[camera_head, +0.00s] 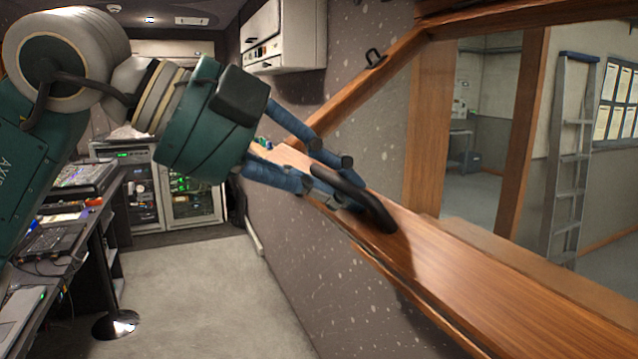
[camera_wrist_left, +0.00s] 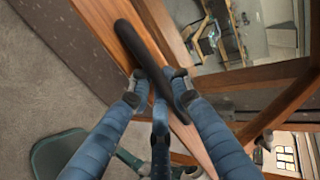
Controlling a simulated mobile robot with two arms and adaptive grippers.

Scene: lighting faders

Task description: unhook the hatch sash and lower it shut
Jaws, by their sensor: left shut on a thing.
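The hatch sash shows as a broad brown wooden rail (camera_head: 475,262) running from the centre to the lower right in the head view; whether it is fully down I cannot tell. A dark curved handle (camera_head: 375,208) stands on it, and it also shows in the left wrist view (camera_wrist_left: 143,48). My left gripper (camera_head: 342,184), with blue fingers, is shut around this handle. The fingers hide part of the handle. A small dark hook (camera_head: 374,57) sits on the slanted wooden frame above; nothing visible hangs on it. My right gripper is not in view.
The hatch opening shows a room with a ladder (camera_head: 568,150) behind. A speckled wall (camera_head: 300,235) lies below the rail. A desk (camera_head: 70,240) with equipment stands at the left, racks at the back, a white cabinet (camera_head: 283,37) above.

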